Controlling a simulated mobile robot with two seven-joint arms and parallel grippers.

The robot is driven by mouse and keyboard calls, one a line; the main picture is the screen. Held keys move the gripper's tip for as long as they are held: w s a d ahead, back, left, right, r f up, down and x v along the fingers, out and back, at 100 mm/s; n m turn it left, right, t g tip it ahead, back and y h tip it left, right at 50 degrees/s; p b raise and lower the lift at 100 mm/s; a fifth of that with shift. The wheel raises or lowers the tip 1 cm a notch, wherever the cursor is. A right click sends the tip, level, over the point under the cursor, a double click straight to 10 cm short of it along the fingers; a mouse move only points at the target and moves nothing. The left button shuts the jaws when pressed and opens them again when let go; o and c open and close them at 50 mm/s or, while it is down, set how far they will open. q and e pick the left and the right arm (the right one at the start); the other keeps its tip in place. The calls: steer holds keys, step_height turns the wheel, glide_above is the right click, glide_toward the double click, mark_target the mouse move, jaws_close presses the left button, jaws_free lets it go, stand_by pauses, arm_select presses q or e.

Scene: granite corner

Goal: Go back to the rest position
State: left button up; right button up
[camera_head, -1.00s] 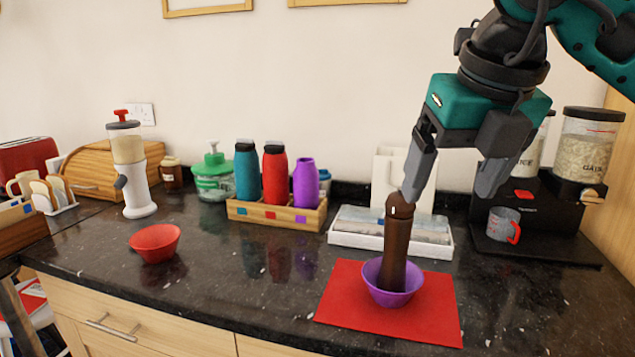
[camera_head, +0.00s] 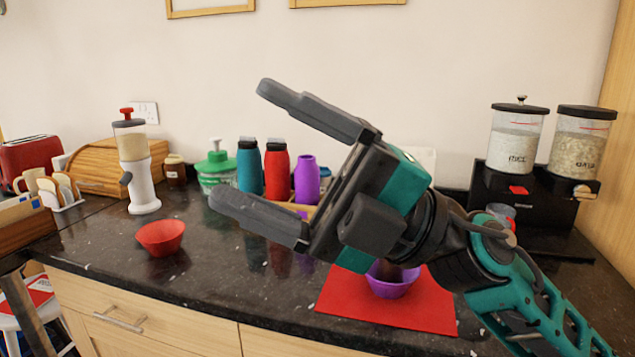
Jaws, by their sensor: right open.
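My right gripper (camera_head: 250,145) is open and empty. It is raised close to the camera with its fingers pointing left, and its arm comes in from the lower right. A purple bowl (camera_head: 388,287) stands on a red mat (camera_head: 350,300) on the counter, partly behind my right arm. A dark brown part shows inside the bowl, and the rest of the brown pepper mill is hidden behind the gripper. My left gripper does not show.
A red bowl (camera_head: 160,238) stands at the left. Blue, red (camera_head: 277,170) and purple bottles stand in a wooden box behind the gripper. A white-and-grey dispenser (camera_head: 137,165) and a bread box (camera_head: 100,168) are at the back left. A black cereal dispenser (camera_head: 530,190) stands at the right.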

steer(key=w+d+f+m+t+h, duration=0.2)
steer(key=w+d+m+t+h, duration=0.2)
steer(key=m+t, duration=0.7)
steer(key=w+d+f+m+t+h, duration=0.25)
steer(key=w+d+m+t, duration=0.25)
steer(key=m+t, duration=0.5)
steer(key=w+d+f+m+t+h, duration=0.1)
steer(key=w+d+f+m+h, duration=0.2)
steer(key=d+f+m+h, duration=0.55)
steer(key=s+d+f+m+g+h, duration=0.2)
steer(key=s+f+g+h, duration=0.1)
steer(key=f, duration=0.4)
steer(key=s+d+f+m+g+h, duration=0.1)
steer(key=s+f+m+g+h, duration=0.15)
steer(key=f, duration=0.55)
steer(key=s+d+f+m+g+h, duration=0.1)
steer(key=s+d+f+g+h, duration=0.2)
steer(key=f, duration=0.4)
steer(key=s+f+g, duration=0.9)
steer(key=s+f, duration=0.2)
steer(key=s, duration=0.4)
steer(key=w+a+f+t+y+p, duration=0.1)
steer(key=w+a+f+t+y, duration=0.1)
steer(key=w+f+t, duration=0.5)
steer(key=shift+w+a, duration=0.2)
steer(key=shift+w, duration=0.15)
steer(key=shift+t, duration=0.25)
